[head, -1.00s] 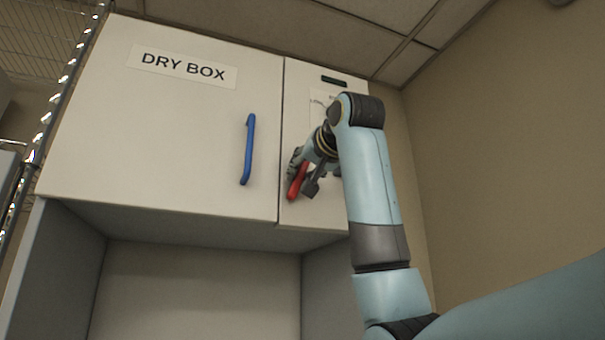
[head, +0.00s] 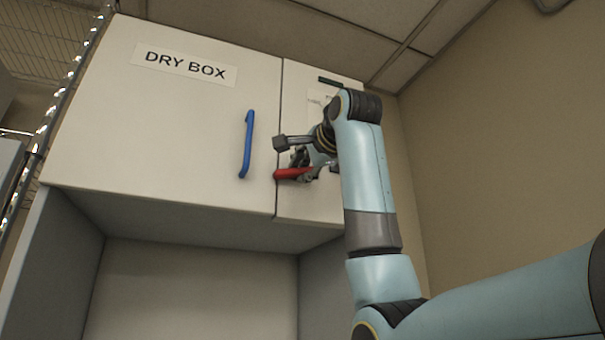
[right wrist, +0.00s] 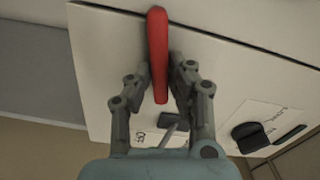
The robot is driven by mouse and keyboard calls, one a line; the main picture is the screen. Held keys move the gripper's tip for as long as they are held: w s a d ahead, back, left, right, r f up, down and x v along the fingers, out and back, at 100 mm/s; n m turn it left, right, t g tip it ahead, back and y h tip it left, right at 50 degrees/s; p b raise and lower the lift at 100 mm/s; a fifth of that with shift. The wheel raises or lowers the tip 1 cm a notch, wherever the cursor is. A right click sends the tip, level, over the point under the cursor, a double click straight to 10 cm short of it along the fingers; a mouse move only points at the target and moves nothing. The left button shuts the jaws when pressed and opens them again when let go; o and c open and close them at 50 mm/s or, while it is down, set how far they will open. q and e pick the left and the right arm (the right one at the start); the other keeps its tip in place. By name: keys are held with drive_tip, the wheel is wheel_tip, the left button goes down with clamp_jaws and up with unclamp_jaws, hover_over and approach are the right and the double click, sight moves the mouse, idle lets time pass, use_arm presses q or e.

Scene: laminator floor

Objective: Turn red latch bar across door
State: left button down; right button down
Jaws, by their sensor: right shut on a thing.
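The red latch bar (head: 290,174) is on the narrow right-hand panel of the cabinet in the head view. It lies nearly level, and its left end reaches the seam beside the door (head: 180,130). The gripper hides its right part. My right gripper (head: 302,163) is at the bar, partly hidden by its own wrist. In the right wrist view the red bar (right wrist: 157,45) runs between the two grey fingers, and the gripper (right wrist: 166,73) is shut on it. My left gripper is not in view.
The blue handle (head: 247,145) stands out from the door, left of my gripper. A dark knob (right wrist: 249,138) and printed labels are on the panel. A wire rack (head: 50,115) is at the left and a bare wall (head: 480,150) at the right.

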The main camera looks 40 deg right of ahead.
drive_tip(key=shift+f+m+b, duration=0.25)
drive_tip(key=shift+m+b, duration=0.35)
drive_tip(key=shift+m, duration=0.9)
drive_tip(key=c, duration=1.2)
unclamp_jaws()
drive_tip(key=shift+d, duration=0.1)
drive_tip(key=shift+c, duration=0.2)
drive_tip(key=v, duration=1.2)
drive_tip(key=shift+f, duration=0.1)
